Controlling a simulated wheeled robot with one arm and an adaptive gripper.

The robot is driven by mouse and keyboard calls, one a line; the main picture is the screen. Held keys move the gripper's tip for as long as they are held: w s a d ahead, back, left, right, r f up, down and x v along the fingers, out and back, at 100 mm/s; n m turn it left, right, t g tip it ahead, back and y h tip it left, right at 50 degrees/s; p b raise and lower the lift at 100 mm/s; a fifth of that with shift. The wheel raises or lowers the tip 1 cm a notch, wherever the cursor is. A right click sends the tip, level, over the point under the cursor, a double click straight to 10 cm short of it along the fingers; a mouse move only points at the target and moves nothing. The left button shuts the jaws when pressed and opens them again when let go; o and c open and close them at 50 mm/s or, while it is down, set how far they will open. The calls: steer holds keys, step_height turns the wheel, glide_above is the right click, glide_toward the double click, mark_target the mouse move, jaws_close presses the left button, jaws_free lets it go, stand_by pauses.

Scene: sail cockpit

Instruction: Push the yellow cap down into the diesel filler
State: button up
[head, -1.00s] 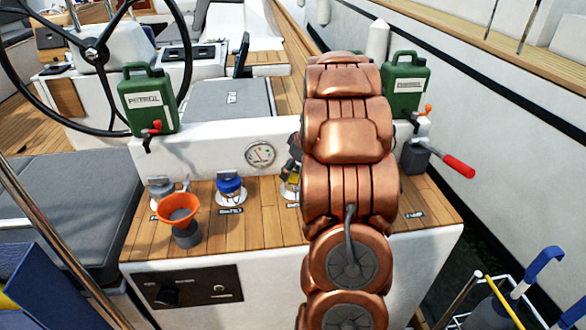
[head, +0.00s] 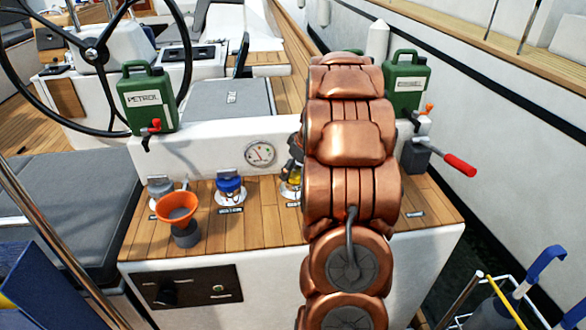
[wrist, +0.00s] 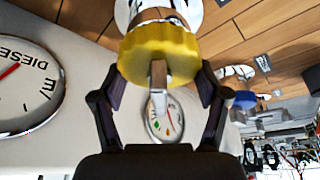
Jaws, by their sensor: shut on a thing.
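The yellow cap (wrist: 160,55) is held between the two dark fingers of my gripper (wrist: 160,82) in the wrist view, which looks upside down. A chrome filler fitting (wrist: 150,12) shows directly beyond the cap, in line with it. I cannot tell how deep the cap sits in it. In the head view my gripper (head: 294,160) is mostly hidden behind my copper arm. It is above the filler fitting (head: 288,190) on the teak ledge, where a little yellow shows.
A blue-capped filler (head: 230,187) and an orange funnel (head: 178,207) stand left on the teak ledge (head: 262,228). A round gauge (head: 260,154) is on the wall behind. Green cans (head: 150,98) (head: 406,88) and a red-handled lever (head: 458,165) stand nearby.

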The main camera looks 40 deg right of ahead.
steer(key=shift+f, duration=0.35)
steer(key=o, duration=1)
steer(key=shift+r, duration=0.15)
steer(key=shift+v, duration=5.4)
steer(key=shift+s, duration=0.1)
